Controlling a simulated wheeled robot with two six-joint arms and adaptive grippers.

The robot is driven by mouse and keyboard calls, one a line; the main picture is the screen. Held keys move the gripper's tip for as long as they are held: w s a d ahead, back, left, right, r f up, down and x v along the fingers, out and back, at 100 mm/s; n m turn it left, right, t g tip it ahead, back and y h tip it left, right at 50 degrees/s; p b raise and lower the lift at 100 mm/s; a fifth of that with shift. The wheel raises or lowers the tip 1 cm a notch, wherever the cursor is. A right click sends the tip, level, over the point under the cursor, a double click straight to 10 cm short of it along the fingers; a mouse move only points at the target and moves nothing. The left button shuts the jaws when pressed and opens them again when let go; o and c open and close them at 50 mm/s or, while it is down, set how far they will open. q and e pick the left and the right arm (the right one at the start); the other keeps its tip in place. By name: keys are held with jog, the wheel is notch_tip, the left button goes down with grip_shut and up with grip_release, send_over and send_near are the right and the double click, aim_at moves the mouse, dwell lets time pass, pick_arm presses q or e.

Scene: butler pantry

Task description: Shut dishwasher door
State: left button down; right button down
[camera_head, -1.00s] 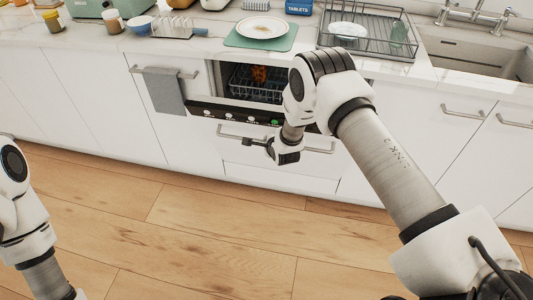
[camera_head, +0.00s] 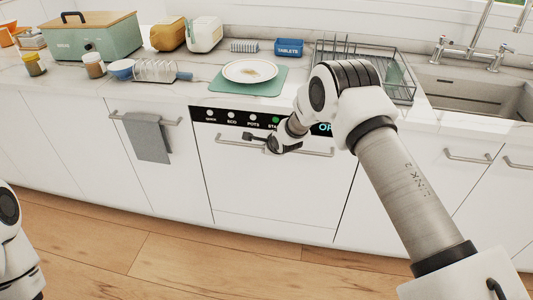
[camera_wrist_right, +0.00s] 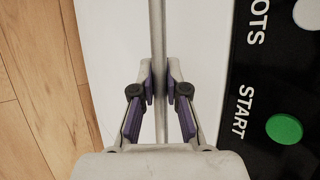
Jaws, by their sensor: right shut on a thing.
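The dishwasher door (camera_head: 270,187) is a white front panel, now upright and flush with the cabinets. Its black control strip (camera_head: 237,117) runs along the top, just under the counter, and no gap into the interior shows. My right gripper (camera_head: 255,143) is at the door's bar handle (camera_head: 305,151), near the middle. In the right wrist view the right gripper (camera_wrist_right: 160,90) has its two purple-padded fingers closed on the handle (camera_wrist_right: 158,30), with the green start button (camera_wrist_right: 284,129) to the right. Of my left arm only a white link shows at the lower left; its gripper is out of view.
A grey towel (camera_head: 147,138) hangs on the cabinet handle left of the dishwasher. On the counter above are a plate (camera_head: 240,71) on a green mat, a toast rack (camera_head: 160,70) and a dish rack (camera_head: 397,91). The wooden floor (camera_head: 190,265) in front is clear.

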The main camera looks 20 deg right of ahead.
jog(key=shift+w+d+r, duration=0.1)
jog(key=shift+w+r, duration=0.2)
jog(key=shift+r, duration=0.1)
jog(key=shift+w+r, duration=0.1)
jog(key=shift+r, duration=0.05)
jog(key=c, duration=1.2)
grip_release()
jog(key=shift+d, duration=0.1)
jog(key=shift+w+f, duration=0.1)
jog(key=shift+f, duration=0.15)
jog(key=shift+s, duration=0.25)
jog(key=v, duration=1.1)
jog(key=shift+s+r, duration=0.2)
jog(key=shift+r, duration=0.05)
